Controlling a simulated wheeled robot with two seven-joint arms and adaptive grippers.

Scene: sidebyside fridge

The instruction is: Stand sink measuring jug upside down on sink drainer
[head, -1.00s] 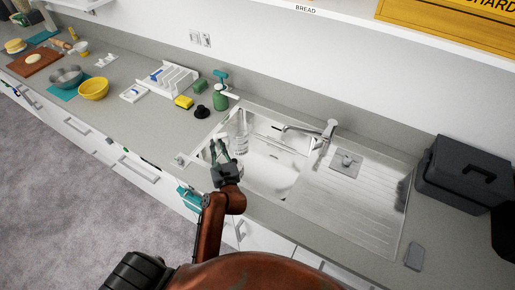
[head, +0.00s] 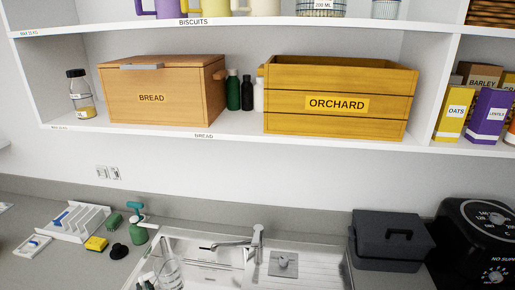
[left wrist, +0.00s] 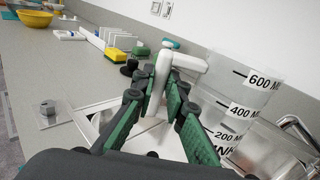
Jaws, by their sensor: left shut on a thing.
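The clear measuring jug (head: 170,273) shows at the bottom of the head view, over the left part of the sink. In the left wrist view the jug (left wrist: 240,105) is upright, with 600, 400 and 200 ml marks. My left gripper (left wrist: 162,98) is shut on its pale handle (left wrist: 162,72). Only the tips of this gripper (head: 145,285) show at the lower edge of the head view. Whether the jug's base touches the basin is hidden. The ridged sink drainer (head: 318,276) is right of the basin, partly cut off. My right gripper is out of view.
The tap (head: 257,242) stands between jug and drainer. A dark grey box (head: 390,238) stands right of the drainer. A green spray bottle (head: 139,232) is behind left. A loaded shelf (head: 230,135) hangs above.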

